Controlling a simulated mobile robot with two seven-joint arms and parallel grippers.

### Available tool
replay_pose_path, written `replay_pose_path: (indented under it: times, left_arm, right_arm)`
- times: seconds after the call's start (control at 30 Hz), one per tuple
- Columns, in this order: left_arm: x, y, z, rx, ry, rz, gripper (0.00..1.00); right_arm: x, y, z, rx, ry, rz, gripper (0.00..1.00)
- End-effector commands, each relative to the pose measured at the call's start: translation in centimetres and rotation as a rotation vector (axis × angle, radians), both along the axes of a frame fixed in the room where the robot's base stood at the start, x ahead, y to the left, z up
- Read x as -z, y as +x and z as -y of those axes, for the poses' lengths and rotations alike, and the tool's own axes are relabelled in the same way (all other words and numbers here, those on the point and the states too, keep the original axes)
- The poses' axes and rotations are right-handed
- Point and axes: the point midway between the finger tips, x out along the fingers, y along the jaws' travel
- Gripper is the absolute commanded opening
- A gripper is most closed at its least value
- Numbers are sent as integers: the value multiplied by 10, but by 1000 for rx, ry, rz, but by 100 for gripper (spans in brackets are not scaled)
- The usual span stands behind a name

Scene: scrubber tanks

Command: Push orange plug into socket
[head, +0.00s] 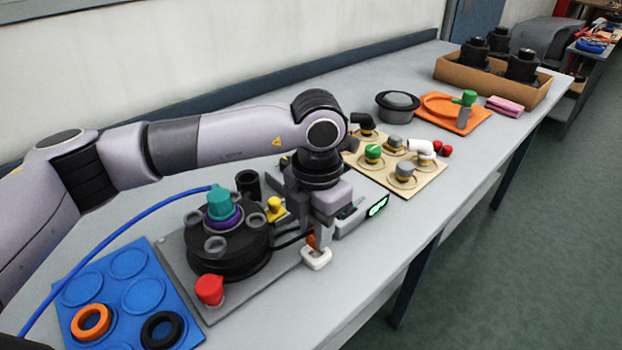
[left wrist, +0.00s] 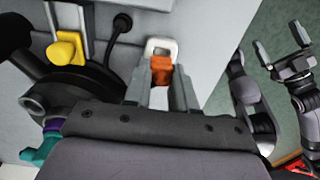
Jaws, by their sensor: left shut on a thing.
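The orange plug (head: 312,242) is between the fingers of my left gripper (head: 320,238), low over the front edge of the grey base plate. In the left wrist view the orange plug (left wrist: 161,70) sits between both fingertips (left wrist: 160,78). A white piece with a square opening (head: 317,259) is right at the plug's outer end; it also shows in the left wrist view (left wrist: 161,46). I cannot tell whether it is the socket or part of the plug. My right gripper (left wrist: 279,40) is open and empty, off to the right over the floor.
The grey base plate (head: 215,305) carries a black round tank (head: 215,262), a red knob (head: 209,290) and a yellow handle (head: 274,206). A blue tray (head: 105,322) lies left. A wooden valve board (head: 428,176) stands further back. The table front at right is clear.

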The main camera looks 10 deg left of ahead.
Motion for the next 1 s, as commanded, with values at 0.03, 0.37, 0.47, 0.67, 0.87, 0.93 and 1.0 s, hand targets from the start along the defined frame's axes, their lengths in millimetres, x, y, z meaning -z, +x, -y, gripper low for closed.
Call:
replay_pose_path:
  times: [0.03,0.37,0.47,0.67,0.87,0.93,1.0]
  left_arm:
    - [-11,0,0,0,0,1,0]
    - [-50,0,0,1,-1,1,0]
    - [-62,0,0,1,0,1,0]
    - [-77,0,0,1,0,0,0]
    - [-75,0,0,0,0,0,0]
    - [-75,1,0,-1,0,0,0]
    - [-75,7,-2,-2,0,0,0]
  right_arm:
    - [-7,0,0,0,0,0,100]
    - [-28,0,0,0,0,0,100]
    - [-34,0,0,0,0,0,100]
    - [-40,0,0,0,0,0,100]
    - [-39,0,0,-1,-1,0,100]
    - [-38,0,0,-1,-1,-1,100]
    - [-37,0,0,0,-2,-1,100]
